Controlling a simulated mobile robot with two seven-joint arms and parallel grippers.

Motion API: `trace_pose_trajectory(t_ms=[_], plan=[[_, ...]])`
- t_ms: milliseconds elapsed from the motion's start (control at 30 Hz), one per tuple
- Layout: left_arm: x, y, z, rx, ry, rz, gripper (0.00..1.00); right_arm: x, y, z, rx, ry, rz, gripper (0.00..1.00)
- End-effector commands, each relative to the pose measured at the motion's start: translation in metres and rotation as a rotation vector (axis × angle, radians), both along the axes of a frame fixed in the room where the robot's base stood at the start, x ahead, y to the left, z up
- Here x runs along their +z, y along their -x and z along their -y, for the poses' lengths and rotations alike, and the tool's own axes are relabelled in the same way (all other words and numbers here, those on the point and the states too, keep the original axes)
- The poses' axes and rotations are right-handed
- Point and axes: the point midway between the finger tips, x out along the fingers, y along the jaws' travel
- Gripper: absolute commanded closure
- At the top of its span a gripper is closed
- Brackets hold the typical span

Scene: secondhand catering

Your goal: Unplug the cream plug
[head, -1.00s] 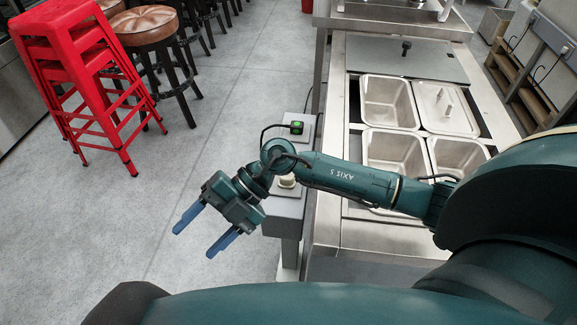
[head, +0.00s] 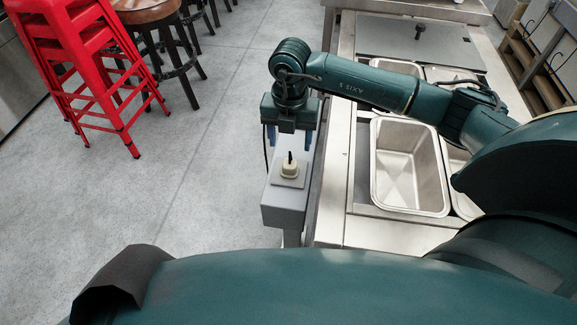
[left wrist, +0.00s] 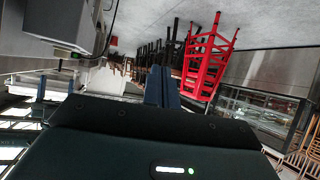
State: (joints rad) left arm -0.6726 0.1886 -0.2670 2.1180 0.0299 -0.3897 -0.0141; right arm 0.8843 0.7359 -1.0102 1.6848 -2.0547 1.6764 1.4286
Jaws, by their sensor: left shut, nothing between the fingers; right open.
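The cream plug (head: 290,169) sits in a socket on top of a narrow grey box (head: 284,206) at the edge of the steel counter. A small dark piece shows on top of the plug. My right gripper (head: 289,138) is open with blue fingers pointing down. It appears just beyond the plug in the head view, with no visible contact. Its gap looks empty. My left gripper (left wrist: 162,86) shows in the left wrist view, its blue fingers shut together and empty.
Steel pans (head: 409,165) are sunk in the counter at the right. Red stacked stools (head: 85,70) and a brown-seated stool (head: 150,14) stand at the left. The grey floor between them and the counter is clear. A dark cable (head: 266,150) hangs beside the box.

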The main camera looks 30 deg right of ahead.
Motion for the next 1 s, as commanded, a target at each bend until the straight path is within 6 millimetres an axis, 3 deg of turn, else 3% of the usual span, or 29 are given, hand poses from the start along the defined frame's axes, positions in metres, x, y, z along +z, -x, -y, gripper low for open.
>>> trace_pose_trajectory(t_ms=[600, 1000], plan=[[-0.032, -0.007, 0.005, 0.038, 0.113, 0.017, 1.00, -0.077, 0.000, -0.001, 0.002, -0.002, -0.001, 0.40], [-0.036, -0.006, 0.006, 0.043, 0.139, 0.016, 1.00, -0.090, 0.000, -0.001, 0.002, -0.003, 0.000, 0.40]])
